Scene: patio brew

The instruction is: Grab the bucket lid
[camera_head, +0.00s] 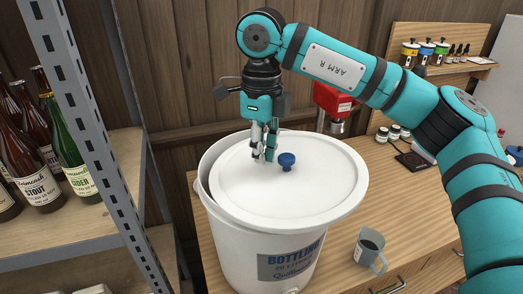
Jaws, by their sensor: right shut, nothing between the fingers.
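The bucket lid (330,192) is a white disc with a small blue knob (287,161) near its middle. It lies on the white bottling bucket (229,238), shifted to the right, so the bucket's rim shows along the left. My right gripper (264,157) points down over the lid, just left of the knob. Its fingers are shut and empty. I cannot tell whether the fingertips touch the lid. My left gripper is out of view.
A metal shelf (97,128) with several bottles (68,150) stands close on the left. The bucket stands on a wooden counter (344,274). A grey mug (370,250) is at its front right. A red device (333,101) stands behind the lid.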

